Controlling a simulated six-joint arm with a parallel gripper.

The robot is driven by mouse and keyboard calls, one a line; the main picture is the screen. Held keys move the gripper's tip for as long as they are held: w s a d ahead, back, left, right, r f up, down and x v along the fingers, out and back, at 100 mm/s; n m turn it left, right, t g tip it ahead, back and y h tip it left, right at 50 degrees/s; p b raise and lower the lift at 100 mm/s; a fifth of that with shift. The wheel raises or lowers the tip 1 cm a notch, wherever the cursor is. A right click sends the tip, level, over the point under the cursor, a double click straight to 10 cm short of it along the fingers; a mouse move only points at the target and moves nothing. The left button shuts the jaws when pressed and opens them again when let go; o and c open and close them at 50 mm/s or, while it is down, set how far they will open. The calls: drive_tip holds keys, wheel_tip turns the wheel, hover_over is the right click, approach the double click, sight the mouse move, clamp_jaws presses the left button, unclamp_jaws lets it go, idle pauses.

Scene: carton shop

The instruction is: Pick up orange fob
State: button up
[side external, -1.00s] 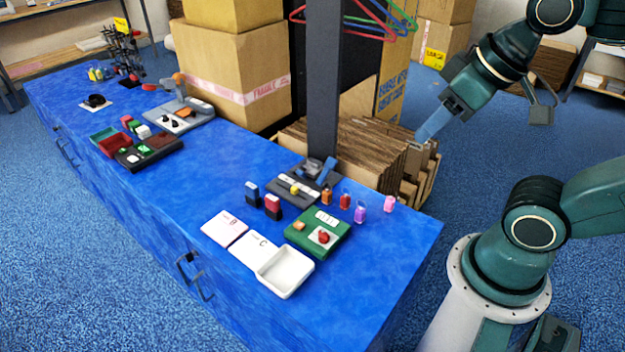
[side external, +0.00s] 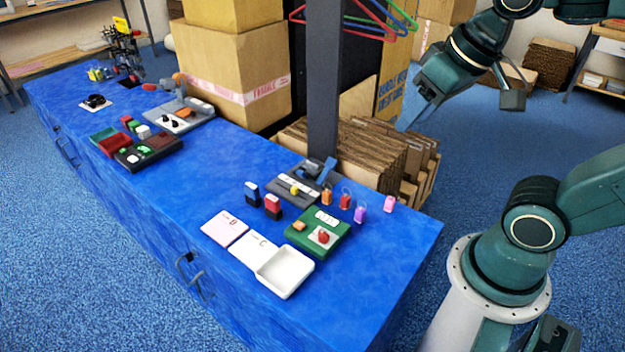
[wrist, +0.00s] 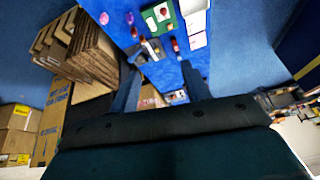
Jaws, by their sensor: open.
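The orange fob (side external: 327,197) stands upright on the blue bench in the side view. It is the leftmost of a row with a red fob (side external: 345,202), a purple fob (side external: 360,214) and a pink fob (side external: 389,203). My gripper (side external: 404,122) is open and empty, high above and beyond the row, over the flat cardboard. In the wrist view its two fingers (wrist: 160,86) are spread apart. The fobs are small there, and I cannot clearly pick out the orange one.
A dark post (side external: 323,80) rises behind the fobs, near a grey fixture (side external: 300,185). A green tray (side external: 330,242), a white tray (side external: 285,284) and red and blue upright blocks are close by. Cardboard sheets (side external: 350,155) stand behind the bench. The bench's right end is clear.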

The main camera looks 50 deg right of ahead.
drive_tip(key=w+d+f+m+g, duration=0.2)
drive_tip(key=w+m, duration=0.3)
drive_tip(key=w, duration=0.4)
drive_tip(key=m+g, duration=0.3)
drive_tip(key=m, duration=0.8)
hover_over(327, 191)
wheel_tip(327, 191, down, 20)
drive_tip(key=shift+d+f+m, duration=0.15)
drive_tip(key=shift+f+m, duration=0.25)
drive_tip(key=shift+f, duration=0.1)
drive_tip(key=shift+f, duration=4.3)
drive_tip(key=shift+f, duration=2.6)
